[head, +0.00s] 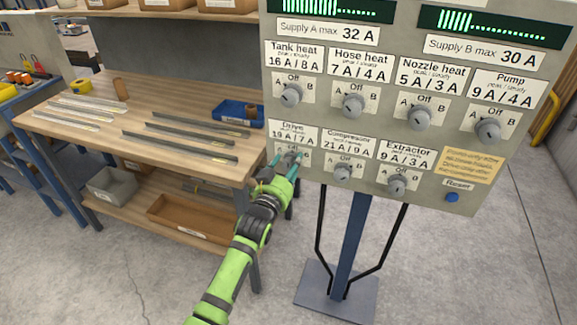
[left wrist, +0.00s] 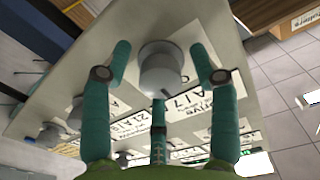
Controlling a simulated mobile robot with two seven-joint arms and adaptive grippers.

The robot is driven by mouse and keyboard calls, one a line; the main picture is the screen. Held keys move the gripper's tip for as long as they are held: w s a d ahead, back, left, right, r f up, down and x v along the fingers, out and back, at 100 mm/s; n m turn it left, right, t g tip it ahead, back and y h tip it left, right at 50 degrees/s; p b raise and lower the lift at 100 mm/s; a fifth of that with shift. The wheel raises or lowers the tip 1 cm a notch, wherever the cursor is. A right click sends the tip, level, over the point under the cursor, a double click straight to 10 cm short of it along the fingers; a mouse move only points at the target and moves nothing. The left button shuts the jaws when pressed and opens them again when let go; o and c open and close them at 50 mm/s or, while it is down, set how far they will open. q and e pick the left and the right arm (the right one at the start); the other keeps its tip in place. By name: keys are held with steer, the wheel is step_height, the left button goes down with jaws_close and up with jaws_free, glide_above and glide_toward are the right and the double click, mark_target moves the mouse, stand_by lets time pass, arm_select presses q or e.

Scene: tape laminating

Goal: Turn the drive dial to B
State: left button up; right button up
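The drive dial (left wrist: 160,68) is a round grey knob on the pale control panel (head: 240,0). In the head view the Drive label (head: 293,133) reads 19 A / 7 A, and my fingers partly cover the dial below it. My left gripper (head: 287,163) is at the panel's lower left corner. In the left wrist view its teal fingers (left wrist: 160,72) are spread around the dial, with gaps visible on both sides. I cannot tell which mark the drive dial points to. My right gripper is not in view.
Compressor dial (head: 343,173) and extractor dial (head: 397,184) sit to the right, with the blue Reset button (head: 452,197) beyond. More dials are in the row above. A wooden workbench (head: 100,85) with metal strips and a blue tray (head: 238,121) stands left of the panel.

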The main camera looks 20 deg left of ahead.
arm_select(q)
steer(key=c, duration=1.1)
steer(key=shift+o, duration=0.2)
steer(key=shift+m, duration=0.3)
steer(key=m+p, duration=0.1)
steer(key=m, duration=0.2)
steer(key=shift+m, duration=2.5)
steer(key=o, duration=1.1)
steer(key=shift+a, duration=0.1)
steer(key=shift+o, duration=0.2)
steer(key=shift+s, duration=0.1)
